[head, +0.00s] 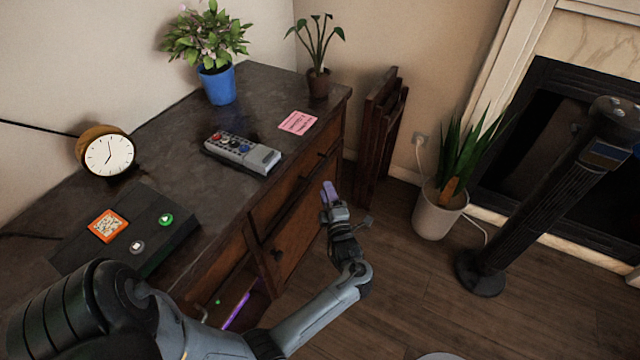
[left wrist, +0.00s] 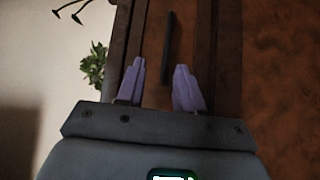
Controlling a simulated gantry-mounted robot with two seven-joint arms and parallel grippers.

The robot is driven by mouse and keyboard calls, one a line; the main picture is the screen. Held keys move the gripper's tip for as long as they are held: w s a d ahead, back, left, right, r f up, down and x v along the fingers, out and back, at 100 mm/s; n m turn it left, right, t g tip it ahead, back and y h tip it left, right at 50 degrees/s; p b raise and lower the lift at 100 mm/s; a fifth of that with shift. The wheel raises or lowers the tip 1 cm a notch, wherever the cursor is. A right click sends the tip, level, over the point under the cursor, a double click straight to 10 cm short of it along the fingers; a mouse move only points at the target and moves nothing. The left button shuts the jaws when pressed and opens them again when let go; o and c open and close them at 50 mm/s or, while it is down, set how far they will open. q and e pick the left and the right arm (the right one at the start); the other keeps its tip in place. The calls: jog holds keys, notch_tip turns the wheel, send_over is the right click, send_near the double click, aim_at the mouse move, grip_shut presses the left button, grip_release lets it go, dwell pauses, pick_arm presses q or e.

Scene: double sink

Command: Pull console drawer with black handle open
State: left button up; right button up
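The dark wooden console (head: 185,125) stands along the wall, with brown drawer fronts facing right. A drawer front (head: 275,200) near the gripper looks shut. In the left wrist view, a black bar handle (left wrist: 168,45) stands ahead of the fingertips, roughly in line with the gap between them. My left gripper (head: 329,190) is just off the console's front, near the drawers. Its two purple fingers, also in the left wrist view (left wrist: 160,85), are apart with nothing between them. The handle looks apart from the fingers. My right gripper is not in view.
A remote (head: 242,153), pink note (head: 298,122), clock (head: 108,154), black box (head: 135,235) and two potted plants sit on the console top. Folded wooden furniture (head: 380,135) leans beyond the console. A floor plant (head: 440,205) and black tower (head: 540,200) stand right. Floor between is clear.

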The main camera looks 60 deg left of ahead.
aim_at(320, 167)
pick_arm(q)
jog(key=shift+w+f+b+x, duration=0.15)
jog(key=shift+b+x, duration=0.6)
jog(key=shift+x, duration=1.05)
jog(key=shift+w+f+b+x, duration=0.1)
jog(key=shift+f+b+x, duration=0.2)
jog(key=shift+b+x, duration=1)
jog(key=shift+w+f+b+x, duration=0.1)
jog(key=shift+f+b+x, duration=0.1)
jog(key=shift+x, duration=2.05)
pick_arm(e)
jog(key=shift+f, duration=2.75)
pick_arm(q)
grip_shut()
